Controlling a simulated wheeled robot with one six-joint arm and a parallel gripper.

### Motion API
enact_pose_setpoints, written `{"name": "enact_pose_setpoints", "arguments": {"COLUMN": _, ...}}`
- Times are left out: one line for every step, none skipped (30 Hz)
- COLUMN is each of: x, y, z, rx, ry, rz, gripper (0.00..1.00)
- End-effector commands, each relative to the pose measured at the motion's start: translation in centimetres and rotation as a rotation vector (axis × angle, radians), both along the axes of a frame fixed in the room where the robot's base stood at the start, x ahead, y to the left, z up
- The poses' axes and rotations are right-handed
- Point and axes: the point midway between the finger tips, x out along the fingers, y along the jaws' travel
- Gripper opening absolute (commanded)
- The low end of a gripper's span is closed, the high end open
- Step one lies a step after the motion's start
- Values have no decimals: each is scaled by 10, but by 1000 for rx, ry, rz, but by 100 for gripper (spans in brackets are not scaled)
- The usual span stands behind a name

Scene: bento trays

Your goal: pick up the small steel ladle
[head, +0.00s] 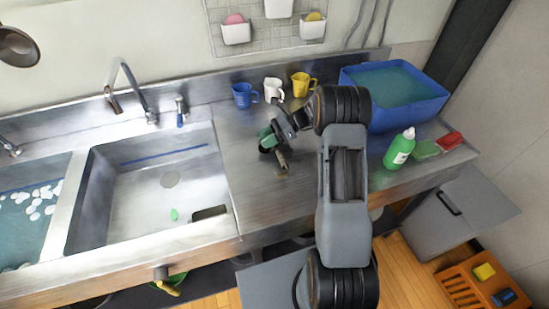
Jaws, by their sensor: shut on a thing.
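My gripper (276,147) is low over the steel counter, to the right of the sink. It is shut on a narrow grey-brown piece (282,161), which looks like part of the small steel ladle. The piece points down toward the counter; I cannot tell whether it touches the surface. The rest of the ladle is too small or hidden by my gripper to make out.
Blue (243,95), white (273,90) and yellow (301,84) cups stand behind my gripper. A blue water tub (408,118), a green bottle (399,149), a green sponge (425,150) and a red one (450,140) are at right. The sink (150,190) is left.

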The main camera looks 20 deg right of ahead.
Motion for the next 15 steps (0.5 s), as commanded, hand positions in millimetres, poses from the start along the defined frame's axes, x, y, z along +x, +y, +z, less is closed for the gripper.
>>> {"name": "enact_pose_setpoints", "arguments": {"x": 0, "y": 0, "z": 0, "rx": 0, "ry": 0, "rz": 0, "gripper": 16}}
{"name": "enact_pose_setpoints", "arguments": {"x": 0, "y": 0, "z": 0, "rx": 0, "ry": 0, "rz": 0, "gripper": 16}}
{"name": "enact_pose_setpoints", "arguments": {"x": 0, "y": 0, "z": 0, "rx": 0, "ry": 0, "rz": 0, "gripper": 16}}
{"name": "enact_pose_setpoints", "arguments": {"x": 0, "y": 0, "z": 0, "rx": 0, "ry": 0, "rz": 0, "gripper": 16}}
{"name": "enact_pose_setpoints", "arguments": {"x": 0, "y": 0, "z": 0, "rx": 0, "ry": 0, "rz": 0, "gripper": 16}}
{"name": "enact_pose_setpoints", "arguments": {"x": 0, "y": 0, "z": 0, "rx": 0, "ry": 0, "rz": 0, "gripper": 16}}
{"name": "enact_pose_setpoints", "arguments": {"x": 0, "y": 0, "z": 0, "rx": 0, "ry": 0, "rz": 0, "gripper": 16}}
{"name": "enact_pose_setpoints", "arguments": {"x": 0, "y": 0, "z": 1, "rx": 0, "ry": 0, "rz": 0, "gripper": 16}}
{"name": "enact_pose_setpoints", "arguments": {"x": 0, "y": 0, "z": 2, "rx": 0, "ry": -1, "rz": 0, "gripper": 16}}
{"name": "enact_pose_setpoints", "arguments": {"x": 0, "y": 0, "z": 2, "rx": 0, "ry": -1, "rz": 0, "gripper": 16}}
{"name": "enact_pose_setpoints", "arguments": {"x": 0, "y": 0, "z": 4, "rx": 0, "ry": -1, "rz": 0, "gripper": 16}}
{"name": "enact_pose_setpoints", "arguments": {"x": 0, "y": 0, "z": 6, "rx": 0, "ry": -2, "rz": 1, "gripper": 16}}
{"name": "enact_pose_setpoints", "arguments": {"x": 0, "y": 0, "z": 8, "rx": 0, "ry": -2, "rz": 1, "gripper": 16}}
{"name": "enact_pose_setpoints", "arguments": {"x": 0, "y": 0, "z": 11, "rx": 0, "ry": -2, "rz": 1, "gripper": 16}}
{"name": "enact_pose_setpoints", "arguments": {"x": 0, "y": 0, "z": 15, "rx": 0, "ry": -2, "rz": 1, "gripper": 16}}
